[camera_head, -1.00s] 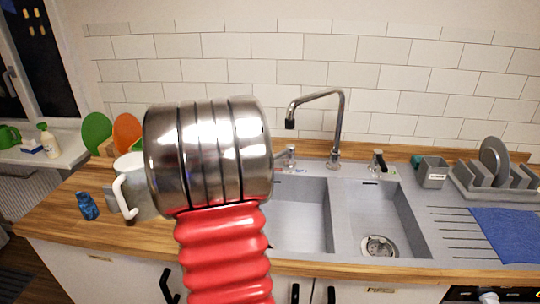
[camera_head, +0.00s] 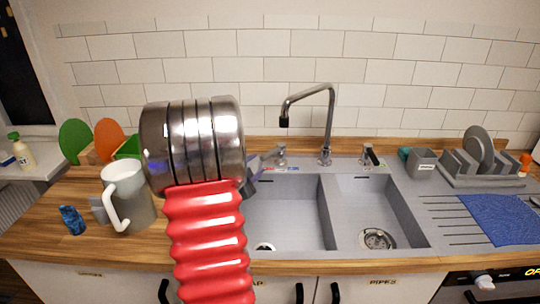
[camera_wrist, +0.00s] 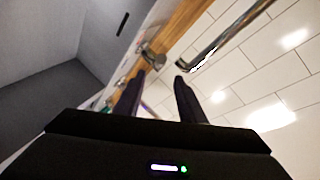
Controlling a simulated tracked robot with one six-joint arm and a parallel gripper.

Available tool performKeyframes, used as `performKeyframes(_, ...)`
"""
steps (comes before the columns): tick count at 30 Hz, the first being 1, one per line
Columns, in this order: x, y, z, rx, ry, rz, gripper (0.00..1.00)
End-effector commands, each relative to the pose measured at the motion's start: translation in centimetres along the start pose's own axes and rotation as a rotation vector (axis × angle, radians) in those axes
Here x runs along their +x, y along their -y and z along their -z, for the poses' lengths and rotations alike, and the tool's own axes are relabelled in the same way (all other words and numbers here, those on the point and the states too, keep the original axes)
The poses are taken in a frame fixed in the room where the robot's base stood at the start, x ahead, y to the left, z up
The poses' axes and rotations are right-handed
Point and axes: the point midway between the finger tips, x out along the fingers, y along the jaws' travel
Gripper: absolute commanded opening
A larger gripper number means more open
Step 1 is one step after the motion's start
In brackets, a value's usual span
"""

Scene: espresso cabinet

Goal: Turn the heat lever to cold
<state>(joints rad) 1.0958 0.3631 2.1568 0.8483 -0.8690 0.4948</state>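The chrome heat lever (camera_head: 280,154) stands at the back left of the sink, left of the tall tap (camera_head: 327,125), with small red and blue marks on the ledge in front of it. My gripper (camera_head: 266,157) is just left of this lever, largely hidden behind my arm. In the wrist view, my gripper (camera_wrist: 159,77) has its two dark fingers apart with nothing between them. A chrome lever (camera_wrist: 152,57) shows just beyond the fingertips, apparently not gripped; contact cannot be told. The tap (camera_wrist: 215,45) runs up to the right there.
A second lever with a black handle (camera_head: 370,155) stands right of the tap. A white-grey jug (camera_head: 128,195) and a blue item (camera_head: 72,220) are on the left counter. A dish rack (camera_head: 480,165) and a blue cloth (camera_head: 498,219) lie at the right. Both basins look empty.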

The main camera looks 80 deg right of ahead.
Motion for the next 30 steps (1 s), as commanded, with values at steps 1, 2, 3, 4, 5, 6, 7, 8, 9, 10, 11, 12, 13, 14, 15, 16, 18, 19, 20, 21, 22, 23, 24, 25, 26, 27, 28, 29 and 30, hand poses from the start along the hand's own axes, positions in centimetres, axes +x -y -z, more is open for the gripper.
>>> performKeyframes(1,0.2,0.0,0.0,0.000,-0.001,-0.001,0.36)
performKeyframes(2,0.4,-0.1,0.0,0.000,-0.001,-0.001,0.36)
performKeyframes(3,0.6,-0.1,0.1,0.000,-0.002,-0.002,0.36)
performKeyframes(4,0.9,-0.1,0.1,0.001,-0.002,-0.002,0.36)
performKeyframes(5,1.1,-0.1,0.1,0.001,-0.002,-0.002,0.36)
performKeyframes(6,1.6,-0.1,0.1,0.001,-0.002,-0.002,0.36)
performKeyframes(7,1.9,-0.1,0.1,0.001,-0.003,-0.002,0.36)
performKeyframes(8,2.3,-0.1,0.1,0.001,-0.003,-0.002,0.36)
performKeyframes(9,2.8,-0.2,0.1,0.000,-0.002,-0.002,0.36)
performKeyframes(10,3.2,-0.2,0.1,0.000,-0.002,-0.003,0.36)
performKeyframes(11,3.7,-0.1,0.1,0.001,-0.003,-0.002,0.36)
performKeyframes(12,4.3,-0.2,0.1,0.001,-0.002,-0.003,0.36)
performKeyframes(13,4.7,-0.2,0.1,0.001,-0.002,-0.003,0.36)
performKeyframes(14,5.1,-0.1,0.1,0.001,-0.003,-0.002,0.36)
performKeyframes(15,5.7,-0.2,0.2,0.001,-0.003,-0.003,0.36)
performKeyframes(16,6.2,-0.2,0.2,0.001,-0.003,-0.003,0.36)
performKeyframes(18,7.1,-0.1,0.1,0.001,-0.002,-0.003,0.36)
performKeyframes(19,7.6,-0.2,0.1,0.001,-0.002,-0.003,0.36)
performKeyframes(20,8.0,-0.2,0.1,0.001,-0.002,-0.003,0.36)
performKeyframes(21,8.6,-0.2,0.2,0.001,-0.003,-0.003,0.36)
performKeyframes(22,9.0,-0.2,0.2,0.001,-0.004,-0.003,0.36)
performKeyframes(23,9.4,-0.2,0.2,0.001,-0.004,-0.003,0.36)
performKeyframes(24,10.0,-0.2,0.2,0.001,-0.003,-0.003,0.36)
performKeyframes(25,10.4,-0.2,0.2,0.000,-0.003,-0.003,0.36)
performKeyframes(26,10.8,-0.2,0.2,0.000,-0.002,-0.003,0.36)
performKeyframes(27,11.4,-0.2,0.2,0.000,-0.003,-0.003,0.36)
performKeyframes(28,11.8,-0.2,0.3,0.000,-0.004,-0.003,0.36)
performKeyframes(29,12.1,-0.2,0.3,0.001,-0.004,-0.003,0.36)
performKeyframes(30,12.6,-0.2,0.3,0.001,-0.004,-0.003,0.36)
